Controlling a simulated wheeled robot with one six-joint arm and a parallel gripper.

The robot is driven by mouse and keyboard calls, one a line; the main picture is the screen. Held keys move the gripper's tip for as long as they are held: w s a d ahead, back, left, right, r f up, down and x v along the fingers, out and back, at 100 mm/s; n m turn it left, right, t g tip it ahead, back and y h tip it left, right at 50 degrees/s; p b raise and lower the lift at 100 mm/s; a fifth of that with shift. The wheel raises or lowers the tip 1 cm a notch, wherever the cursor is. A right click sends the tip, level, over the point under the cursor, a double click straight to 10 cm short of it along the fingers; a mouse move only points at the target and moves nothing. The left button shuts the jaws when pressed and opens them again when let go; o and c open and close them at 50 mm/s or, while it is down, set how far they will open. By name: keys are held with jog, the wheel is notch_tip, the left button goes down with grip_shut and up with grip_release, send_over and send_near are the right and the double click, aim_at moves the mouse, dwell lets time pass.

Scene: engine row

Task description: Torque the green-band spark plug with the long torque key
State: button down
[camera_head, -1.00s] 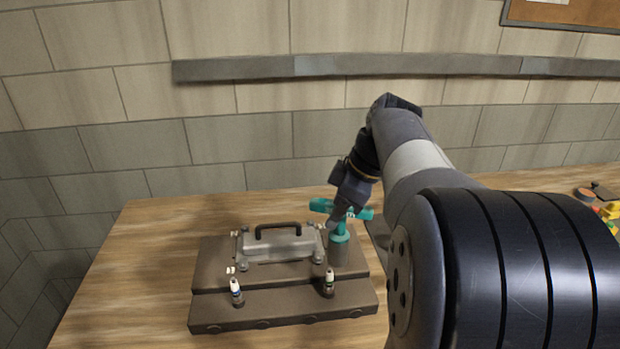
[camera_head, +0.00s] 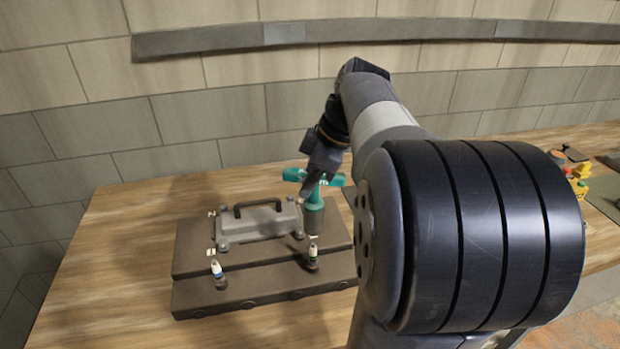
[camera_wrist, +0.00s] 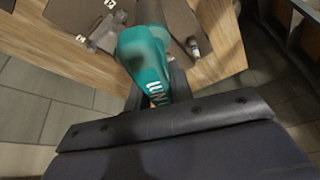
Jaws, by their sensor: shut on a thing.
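My gripper (camera_head: 322,172) is shut on the teal T-handled torque key (camera_head: 295,174), whose grey socket end (camera_head: 313,219) points down. The key stands close behind the green-band spark plug (camera_head: 312,258) at the block's right side; I cannot tell whether the socket touches the block. The blue-band spark plug (camera_head: 217,274) stands at the block's front left. In the wrist view, the teal key (camera_wrist: 143,62) fills the middle, held between the fingers, and the green-band plug (camera_wrist: 193,47) shows to its right, apart from it.
The dark engine block (camera_head: 250,293) rests on the wooden table (camera_head: 120,270). A grey cover with a black handle (camera_head: 258,206) is on it, left of the key. Colourful items (camera_head: 578,178) lie at the far right. The table's left part is clear.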

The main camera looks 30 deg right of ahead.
aim_at(311, 223)
jog(key=shift+f+b, duration=4.45)
jog(key=shift+f, duration=1.5)
jog(key=shift+s+b, duration=0.2)
jog(key=shift+b, duration=0.1)
jog(key=shift+w, duration=0.2)
jog(key=m+t+h, duration=0.1)
jog(key=m, duration=0.2)
jog(key=shift+d, duration=0.1)
notch_tip(311, 223, up, 12)
jog(key=p, duration=0.9)
jog(key=shift+f, duration=0.3)
